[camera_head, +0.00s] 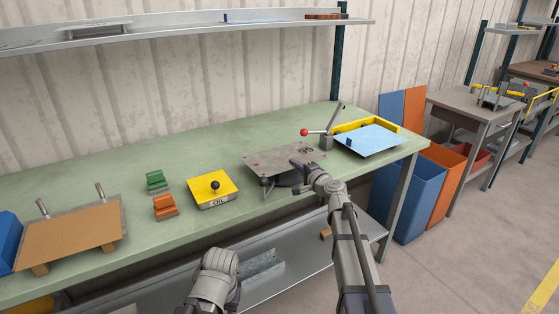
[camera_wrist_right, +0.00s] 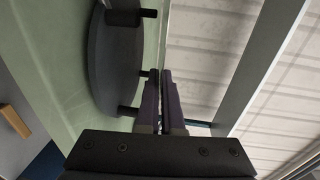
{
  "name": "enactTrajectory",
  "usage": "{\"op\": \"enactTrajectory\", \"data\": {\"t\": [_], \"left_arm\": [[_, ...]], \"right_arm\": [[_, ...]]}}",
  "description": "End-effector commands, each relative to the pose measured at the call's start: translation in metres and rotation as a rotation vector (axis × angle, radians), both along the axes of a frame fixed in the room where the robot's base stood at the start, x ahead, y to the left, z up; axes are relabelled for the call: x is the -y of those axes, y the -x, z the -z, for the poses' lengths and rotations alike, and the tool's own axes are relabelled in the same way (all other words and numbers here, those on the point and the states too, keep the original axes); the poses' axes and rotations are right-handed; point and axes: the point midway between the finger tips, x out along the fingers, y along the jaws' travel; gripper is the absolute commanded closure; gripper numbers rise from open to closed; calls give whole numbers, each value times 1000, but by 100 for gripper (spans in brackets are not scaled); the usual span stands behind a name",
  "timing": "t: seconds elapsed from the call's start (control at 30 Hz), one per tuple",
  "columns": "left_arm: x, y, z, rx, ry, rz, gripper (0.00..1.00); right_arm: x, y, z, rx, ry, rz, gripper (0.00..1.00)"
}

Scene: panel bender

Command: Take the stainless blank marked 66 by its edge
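The stainless blank (camera_head: 284,158) is a flat grey plate lying level on a dark round stand on the green bench. A small dark mark near its right side is too small to read. In the right wrist view the blank (camera_wrist_right: 165,35) shows edge-on as a thin strip, close to the pegs of the dark round stand (camera_wrist_right: 113,60). My right gripper (camera_head: 302,166) is at the blank's front right edge. In the wrist view its two fingers (camera_wrist_right: 161,100) are close together with the thin edge between them. My left arm shows low in the head view, without its fingers.
To the left are a yellow oil box (camera_head: 213,190), an orange block (camera_head: 165,207), a green block (camera_head: 157,181) and a brown board (camera_head: 70,237). A shelf (camera_head: 150,34) runs above.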

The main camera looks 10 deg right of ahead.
Motion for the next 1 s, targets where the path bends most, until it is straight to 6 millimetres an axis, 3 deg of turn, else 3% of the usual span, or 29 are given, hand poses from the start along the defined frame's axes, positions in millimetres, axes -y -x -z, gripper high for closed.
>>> {"op": "enactTrajectory", "data": {"t": [0.7,1.0], "left_arm": [[0,0,-12,0,0,0,62],[0,0,-12,0,0,-1,62]], "right_arm": [[16,52,-12,0,0,0,100],[17,53,-12,0,0,0,100]]}}
